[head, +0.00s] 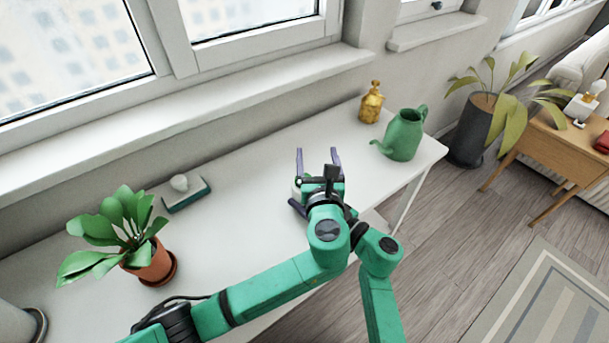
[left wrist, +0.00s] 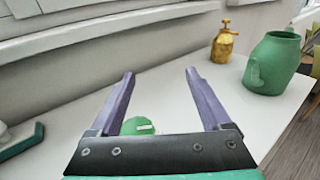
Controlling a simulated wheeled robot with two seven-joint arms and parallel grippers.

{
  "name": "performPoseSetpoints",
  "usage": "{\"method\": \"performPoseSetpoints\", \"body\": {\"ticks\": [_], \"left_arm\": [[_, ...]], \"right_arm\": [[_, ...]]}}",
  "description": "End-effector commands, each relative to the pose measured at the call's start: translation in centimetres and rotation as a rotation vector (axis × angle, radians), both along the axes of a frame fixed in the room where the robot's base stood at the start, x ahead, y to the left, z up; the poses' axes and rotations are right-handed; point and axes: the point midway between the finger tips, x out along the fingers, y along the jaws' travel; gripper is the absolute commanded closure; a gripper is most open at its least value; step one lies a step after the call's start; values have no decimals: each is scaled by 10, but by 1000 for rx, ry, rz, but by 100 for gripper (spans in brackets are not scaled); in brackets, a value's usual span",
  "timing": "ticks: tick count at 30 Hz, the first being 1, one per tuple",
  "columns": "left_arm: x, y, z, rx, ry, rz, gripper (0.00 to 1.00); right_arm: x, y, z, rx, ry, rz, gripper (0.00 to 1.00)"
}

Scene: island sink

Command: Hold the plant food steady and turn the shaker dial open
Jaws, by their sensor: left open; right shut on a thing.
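The plant food shaker (head: 296,191) stands on the white table, mostly hidden behind my grippers in the head view. In the left wrist view its round green top, the dial (left wrist: 138,126), with a small pale mark, shows between the finger bases. My left gripper (head: 318,152) is open above and around the shaker's top, its two purple fingers spread apart and nothing gripped between them; they also show in the left wrist view (left wrist: 160,74). My right gripper (head: 298,207) is lower, shut on the shaker's body; my left arm hides most of it.
A green watering can (head: 404,135) and an amber spray bottle (head: 371,103) stand at the table's right end. The table between is clear.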

Motion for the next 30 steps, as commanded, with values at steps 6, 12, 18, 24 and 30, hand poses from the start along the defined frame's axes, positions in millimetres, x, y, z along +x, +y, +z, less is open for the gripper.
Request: {"method": "performPoseSetpoints", "body": {"ticks": [6,12,18,24,30], "left_arm": [[68,35,-2,-131,339,132,19],[78,48,5,-222,719,208,19],[41,42,44,-234,1109,194,19],[-14,33,92,-175,1400,115,19],[-32,31,99,-146,1483,83,19]], "right_arm": [[0,0,-1,-1,2,-1,92],[0,0,-1,-1,2,0,92],[0,0,-1,-1,2,0,92],[0,0,-1,-1,3,0,92],[0,0,-1,-1,2,0,92]]}}
